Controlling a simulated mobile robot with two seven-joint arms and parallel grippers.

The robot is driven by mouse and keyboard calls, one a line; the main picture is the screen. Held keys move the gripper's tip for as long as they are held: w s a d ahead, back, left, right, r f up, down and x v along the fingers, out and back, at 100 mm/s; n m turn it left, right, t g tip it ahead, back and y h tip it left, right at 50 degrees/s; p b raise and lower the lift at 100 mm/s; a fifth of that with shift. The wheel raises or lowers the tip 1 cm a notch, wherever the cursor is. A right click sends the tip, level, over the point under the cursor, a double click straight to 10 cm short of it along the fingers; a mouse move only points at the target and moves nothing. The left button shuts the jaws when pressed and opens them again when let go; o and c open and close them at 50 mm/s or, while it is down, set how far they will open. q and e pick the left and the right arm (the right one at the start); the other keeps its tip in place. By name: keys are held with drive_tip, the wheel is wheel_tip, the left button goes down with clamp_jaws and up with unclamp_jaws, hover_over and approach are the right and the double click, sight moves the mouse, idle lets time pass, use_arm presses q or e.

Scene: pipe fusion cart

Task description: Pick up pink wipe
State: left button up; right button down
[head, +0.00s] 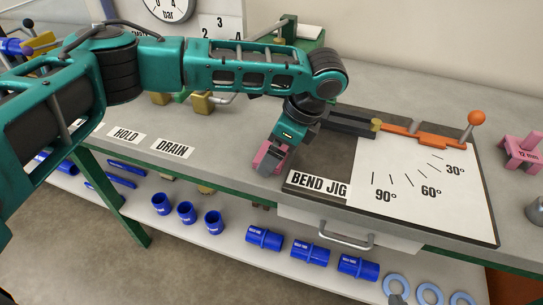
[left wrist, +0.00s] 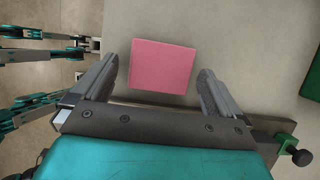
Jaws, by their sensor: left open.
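The pink wipe (left wrist: 162,65) lies flat as a near-square sheet on a grey surface in the left wrist view. My left gripper (left wrist: 160,90) is open, with one grey finger on each side of the wipe and a gap between each finger and it.
The bend jig board (head: 425,190) with an orange lever (head: 470,125) takes up the right of the worktop. A pink 12 mm block (head: 520,152) stands beyond it. Several blue couplings (head: 310,253) stand on the lower shelf.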

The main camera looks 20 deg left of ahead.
use_arm(q)
drive_tip(key=shift+a+f, duration=0.1)
drive_tip(key=shift+f, duration=0.2)
drive_tip(key=shift+c, duration=0.4)
drive_tip(key=c, duration=0.9)
drive_tip(key=shift+o, duration=0.2)
drive_tip(key=shift+r, duration=0.15)
wheel_tip(320, 180, up, 20)
drive_tip(key=p, duration=0.3)
